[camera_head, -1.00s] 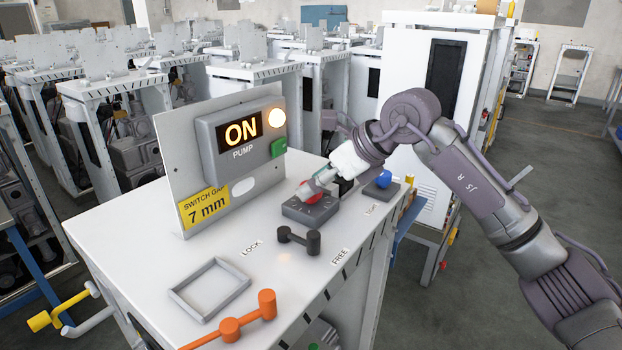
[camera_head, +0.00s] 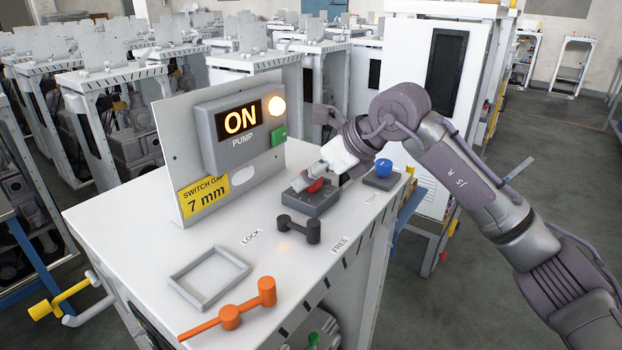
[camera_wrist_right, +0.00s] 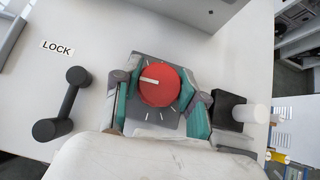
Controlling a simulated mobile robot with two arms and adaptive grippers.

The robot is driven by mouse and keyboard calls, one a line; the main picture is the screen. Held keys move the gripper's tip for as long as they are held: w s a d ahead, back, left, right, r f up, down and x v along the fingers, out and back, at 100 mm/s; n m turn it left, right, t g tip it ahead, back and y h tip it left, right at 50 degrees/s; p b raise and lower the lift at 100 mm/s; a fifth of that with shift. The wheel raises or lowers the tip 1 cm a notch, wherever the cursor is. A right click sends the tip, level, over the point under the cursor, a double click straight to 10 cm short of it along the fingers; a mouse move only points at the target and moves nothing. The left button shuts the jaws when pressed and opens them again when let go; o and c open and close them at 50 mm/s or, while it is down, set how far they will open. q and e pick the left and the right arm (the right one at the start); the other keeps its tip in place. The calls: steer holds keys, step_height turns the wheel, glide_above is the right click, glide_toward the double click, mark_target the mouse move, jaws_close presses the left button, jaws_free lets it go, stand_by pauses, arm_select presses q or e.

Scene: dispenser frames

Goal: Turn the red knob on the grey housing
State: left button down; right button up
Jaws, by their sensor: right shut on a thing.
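The red knob (camera_wrist_right: 160,86) has a white pointer line and sits on the grey housing (camera_wrist_right: 154,122) with white tick marks around it. In the right wrist view the line points left, slightly upward. In the head view the red knob (camera_head: 316,186) shows only partly above the grey housing (camera_head: 312,203), behind my right gripper (camera_head: 306,182). In the wrist view my right gripper (camera_wrist_right: 160,92) has its green-padded fingers on both sides of the knob, shut on it. My left gripper is not in view.
A panel box with a lit ON display (camera_head: 240,122) and green button (camera_head: 279,135) stands behind. A black lever (camera_head: 299,228), an orange lever (camera_head: 232,314) and a blue knob (camera_head: 383,168) are nearby. An empty grey frame (camera_head: 208,277) lies on the white cabinet top (camera_head: 130,220).

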steer(key=m+b, duration=0.1)
steer(key=b, duration=0.1)
steer(key=m+t+h+b, duration=0.1)
steer(key=m+b, duration=0.1)
steer(key=shift+f+t+h, duration=0.25)
steer(key=shift+t+h, duration=0.05)
steer(key=shift+r+m+t+h+b, duration=0.25)
steer(key=shift+m+t+h+b, duration=0.15)
steer(key=shift+m+b, duration=0.4)
steer(key=o, duration=0.9)
steer(key=v, duration=1.2)
